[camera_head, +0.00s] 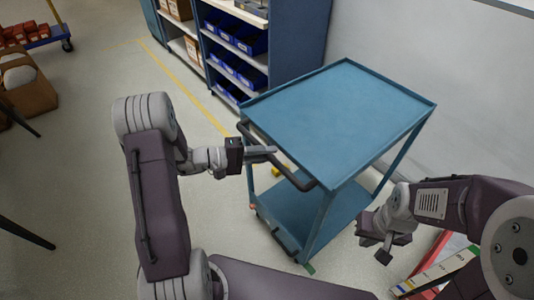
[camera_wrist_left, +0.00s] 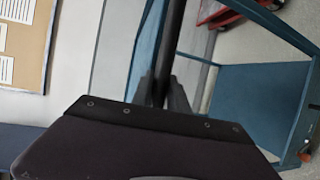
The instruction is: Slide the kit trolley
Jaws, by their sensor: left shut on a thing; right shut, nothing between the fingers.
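The blue kit trolley (camera_head: 340,110) stands in the middle of the head view, with an empty flat top and a lower shelf (camera_head: 325,215). A dark handle bar (camera_head: 298,176) runs along its near left side. My left gripper (camera_head: 263,151) is shut on this handle. In the left wrist view the dark bar (camera_wrist_left: 174,35) runs down between the fingers (camera_wrist_left: 163,92), and the trolley's blue frame (camera_wrist_left: 255,95) shows beyond. My right gripper (camera_head: 384,250) is shut and empty, low at the right of the trolley and apart from it.
A blue shelf unit (camera_head: 300,35) with blue bins stands behind the trolley. A pale wall (camera_head: 440,60) is close behind it at the right. A red-framed object (camera_head: 432,265) is at the lower right.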

